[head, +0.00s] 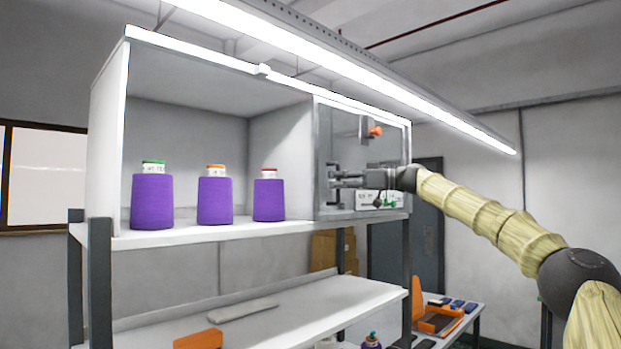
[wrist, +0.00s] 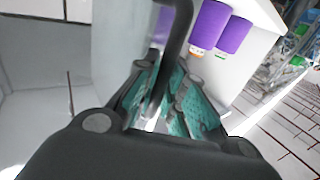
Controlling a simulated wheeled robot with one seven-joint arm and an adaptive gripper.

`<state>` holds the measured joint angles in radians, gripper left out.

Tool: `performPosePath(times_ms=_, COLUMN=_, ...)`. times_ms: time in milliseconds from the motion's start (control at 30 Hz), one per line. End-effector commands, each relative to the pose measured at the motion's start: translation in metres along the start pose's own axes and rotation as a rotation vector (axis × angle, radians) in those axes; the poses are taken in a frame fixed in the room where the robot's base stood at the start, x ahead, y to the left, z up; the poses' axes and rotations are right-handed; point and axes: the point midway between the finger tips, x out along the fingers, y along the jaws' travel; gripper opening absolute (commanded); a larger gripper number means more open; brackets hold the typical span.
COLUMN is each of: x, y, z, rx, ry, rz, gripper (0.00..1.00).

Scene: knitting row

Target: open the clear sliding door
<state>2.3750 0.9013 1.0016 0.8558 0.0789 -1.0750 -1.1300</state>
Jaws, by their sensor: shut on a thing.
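The clear sliding door (head: 343,140) covers the right part of the white cabinet in the head view, with a grey frame around its pane. My gripper (head: 343,181) is at the door's left side, with its fingers at the handle. In the wrist view, a dark curved bar, the door handle (wrist: 178,30), runs down between the teal-padded fingers of my gripper (wrist: 168,95). The fingers are shut on it. The handle's lower end is hidden by the fingers. The left part of the cabinet is uncovered.
Purple yarn cones (head: 215,200) stand on the cabinet shelf (head: 170,240), left of the door. Behind the pane are an orange-knobbed part (head: 374,131) and a white label. A lit tube lamp (head: 400,90) hangs above. A lower shelf (head: 290,308) holds a grey bar and an orange item.

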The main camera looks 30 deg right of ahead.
Motion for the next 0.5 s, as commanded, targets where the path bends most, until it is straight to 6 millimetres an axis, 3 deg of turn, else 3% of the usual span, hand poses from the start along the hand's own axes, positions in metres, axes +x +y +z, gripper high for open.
performPosePath(times_ms=133, x=-0.0105, y=0.0049, z=-0.0002, rx=0.000, ry=0.000, rz=0.009, gripper=0.00)
performPosePath(times_ms=467, x=-0.0105, y=0.0048, z=0.0002, rx=-0.001, ry=-0.001, rz=0.008, gripper=0.00)
performPosePath(times_ms=500, x=-0.0104, y=0.0048, z=0.0001, rx=-0.001, ry=-0.001, rz=0.008, gripper=0.18)
